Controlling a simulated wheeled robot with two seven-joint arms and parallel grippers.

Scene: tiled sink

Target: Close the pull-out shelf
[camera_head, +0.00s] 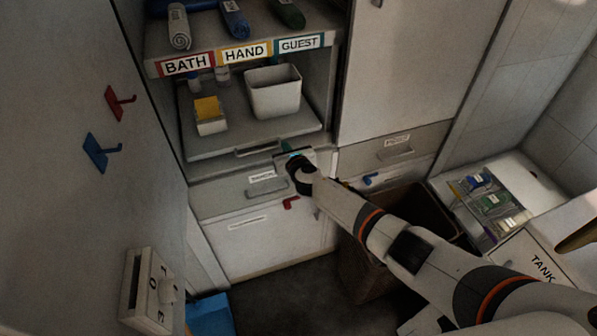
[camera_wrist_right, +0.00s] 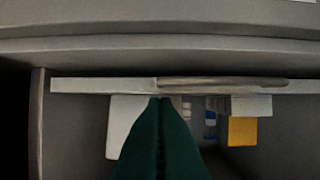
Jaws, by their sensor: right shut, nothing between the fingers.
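The pull-out shelf (camera_head: 235,137) is a grey board with a bar handle (camera_head: 265,147) on its front edge, in the cabinet under the BATH, HAND and GUEST labels. It looks partly out, but how far is hard to tell. It carries a white bin (camera_head: 274,92) and a small box with a yellow sponge (camera_head: 208,110). My right gripper (camera_head: 284,156) is shut and empty at the shelf's front, near the handle's right end. In the right wrist view, its dark green fingers (camera_wrist_right: 160,102) reach the shelf's front edge (camera_wrist_right: 100,85) beside the handle (camera_wrist_right: 222,82); contact is unclear. My left gripper is out of view.
A drawer (camera_head: 235,194) sits just below the shelf. Rolled towels (camera_head: 235,20) lie above it. Red and blue hooks (camera_head: 104,150) stick out from the left wall panel. A brown bin (camera_head: 362,265) stands under my right arm. A tray of bottles (camera_head: 490,205) is at right.

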